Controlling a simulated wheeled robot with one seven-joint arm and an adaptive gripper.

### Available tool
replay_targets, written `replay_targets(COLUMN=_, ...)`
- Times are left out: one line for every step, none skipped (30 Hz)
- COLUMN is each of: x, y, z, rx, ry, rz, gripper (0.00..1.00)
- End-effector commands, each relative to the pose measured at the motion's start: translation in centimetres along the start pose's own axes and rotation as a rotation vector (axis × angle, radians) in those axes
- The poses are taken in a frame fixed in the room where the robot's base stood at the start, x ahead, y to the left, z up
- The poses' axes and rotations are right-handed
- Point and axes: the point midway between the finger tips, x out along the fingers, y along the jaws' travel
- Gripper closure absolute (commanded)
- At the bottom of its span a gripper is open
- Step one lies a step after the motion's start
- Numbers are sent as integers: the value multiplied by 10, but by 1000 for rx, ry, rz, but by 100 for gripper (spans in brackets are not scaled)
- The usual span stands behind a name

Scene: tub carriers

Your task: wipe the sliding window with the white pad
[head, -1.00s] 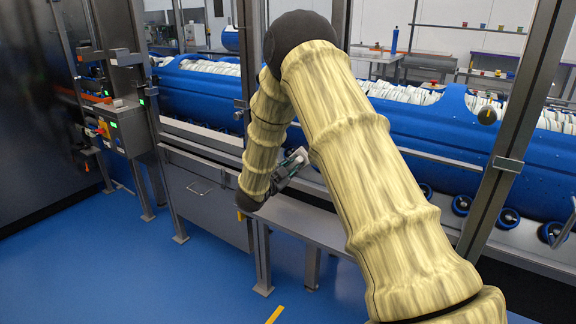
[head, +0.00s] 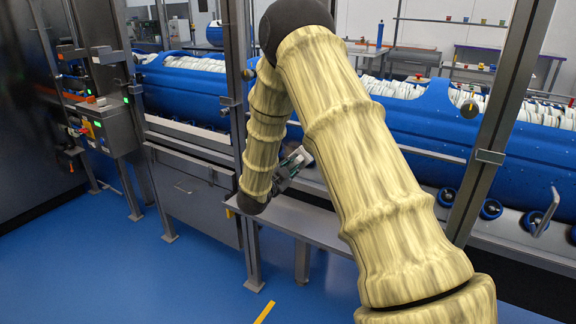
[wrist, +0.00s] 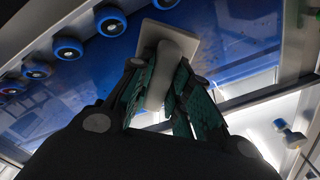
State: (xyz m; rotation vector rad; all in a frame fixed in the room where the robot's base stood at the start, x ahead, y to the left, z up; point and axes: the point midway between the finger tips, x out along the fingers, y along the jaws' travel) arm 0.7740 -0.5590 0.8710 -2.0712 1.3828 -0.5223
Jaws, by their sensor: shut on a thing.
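My gripper (head: 290,170) hangs beyond the bend of my arm, above a grey ledge, in the head view. In the wrist view my gripper (wrist: 160,105) is shut on the white pad's pale handle. The white pad (wrist: 184,41) has a flat, squarish plate beyond the fingertips, tilted in the picture. It seems clear of any surface, though its far side is hidden. My arm covers much of that opening.
A long blue tub carrier (head: 420,125) filled with white items lies behind the metal frame, with blue wheels (head: 490,208) below. A grey ledge (head: 300,222) runs along the front. A dark post (head: 500,130) stands at right.

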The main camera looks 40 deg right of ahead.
Motion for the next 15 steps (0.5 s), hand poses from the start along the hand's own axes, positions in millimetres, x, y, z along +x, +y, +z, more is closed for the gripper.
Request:
replay_targets(x=1, y=1, z=-1, rx=0, ry=2, rz=0, gripper=100)
replay_targets(x=1, y=1, z=-2, rx=0, ry=2, rz=0, gripper=100)
replay_targets(x=1, y=2, z=-3, rx=0, ry=2, rz=1, gripper=100)
replay_targets(x=1, y=3, z=-4, rx=0, ry=2, rz=1, gripper=100)
replay_targets(x=1, y=4, z=-5, rx=0, ry=2, rz=1, gripper=100)
replay_targets(x=1, y=6, z=-6, rx=-1, ry=2, rz=1, gripper=100)
replay_targets(x=1, y=7, z=-7, rx=-1, ry=2, rz=1, gripper=100)
replay_targets(x=1, y=9, z=-9, rx=-1, ry=2, rz=1, gripper=100)
replay_targets(x=0, y=11, z=-10, rx=0, ry=1, rz=1, gripper=100)
replay_targets(x=0, y=12, z=-12, rx=0, ry=1, rz=1, gripper=100)
replay_targets(x=0, y=13, z=-13, rx=0, ry=1, rz=1, gripper=100)
replay_targets(x=0, y=15, z=-15, rx=1, ry=1, rz=1, gripper=100)
replay_targets(x=0, y=17, z=-16, rx=0, ry=1, rz=1, gripper=100)
replay_targets(x=0, y=18, z=-17, rx=0, ry=1, rz=1, gripper=100)
replay_targets(x=-1, y=21, z=-19, rx=-1, ry=1, rz=1, gripper=100)
